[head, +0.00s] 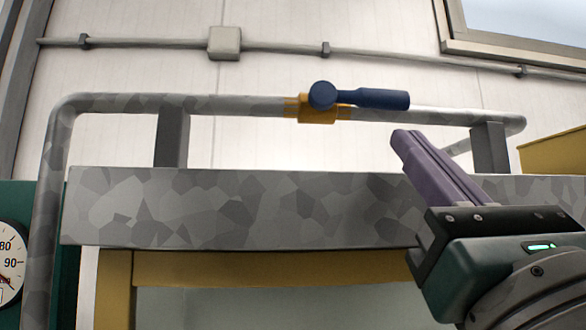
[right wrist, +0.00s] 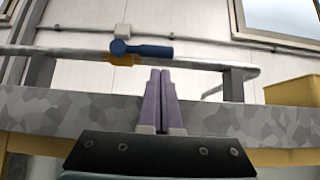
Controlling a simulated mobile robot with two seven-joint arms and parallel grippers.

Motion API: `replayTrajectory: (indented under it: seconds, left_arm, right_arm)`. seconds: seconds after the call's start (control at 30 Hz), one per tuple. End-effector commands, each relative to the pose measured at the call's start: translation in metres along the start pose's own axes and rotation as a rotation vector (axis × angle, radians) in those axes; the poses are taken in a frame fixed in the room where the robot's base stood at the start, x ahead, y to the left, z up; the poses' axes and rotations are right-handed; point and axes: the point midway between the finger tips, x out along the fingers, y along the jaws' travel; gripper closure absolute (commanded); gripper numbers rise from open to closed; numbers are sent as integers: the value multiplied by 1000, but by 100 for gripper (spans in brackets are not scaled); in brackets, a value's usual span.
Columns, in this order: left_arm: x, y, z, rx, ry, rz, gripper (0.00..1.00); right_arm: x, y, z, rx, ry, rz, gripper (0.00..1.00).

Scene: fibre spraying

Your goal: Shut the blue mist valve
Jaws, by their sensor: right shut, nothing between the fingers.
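The blue mist valve has a blue lever handle (head: 372,97) on a yellow valve body (head: 318,108), set in a grey pipe (head: 230,105). The lever lies along the pipe and points right. In the right wrist view the lever (right wrist: 150,51) and yellow body (right wrist: 123,60) show above the fingertips, a little to the left. My right gripper (head: 408,145) has purple fingers pressed together and empty. It is below and right of the lever, apart from it in the picture; the fingers also show in the right wrist view (right wrist: 160,75). My left gripper is out of view.
A mottled grey beam (head: 240,205) runs across below the pipe, joined to it by short posts (head: 172,138). A thin wall conduit with a junction box (head: 224,42) is behind. A gauge (head: 10,262) is at far left. A yellow box (head: 556,152) is at right.

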Motion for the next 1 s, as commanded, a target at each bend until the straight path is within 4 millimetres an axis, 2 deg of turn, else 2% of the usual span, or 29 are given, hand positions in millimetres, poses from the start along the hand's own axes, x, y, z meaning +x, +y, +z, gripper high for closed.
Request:
replayTrajectory:
  seconds: [0.03,0.23,1.0]
  left_arm:
    - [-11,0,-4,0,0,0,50]
    - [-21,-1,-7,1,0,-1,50]
    - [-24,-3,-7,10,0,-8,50]
  right_arm:
    - [13,0,4,0,-1,-1,100]
    - [30,0,2,1,-1,-1,100]
    - [35,-2,3,-41,0,40,100]
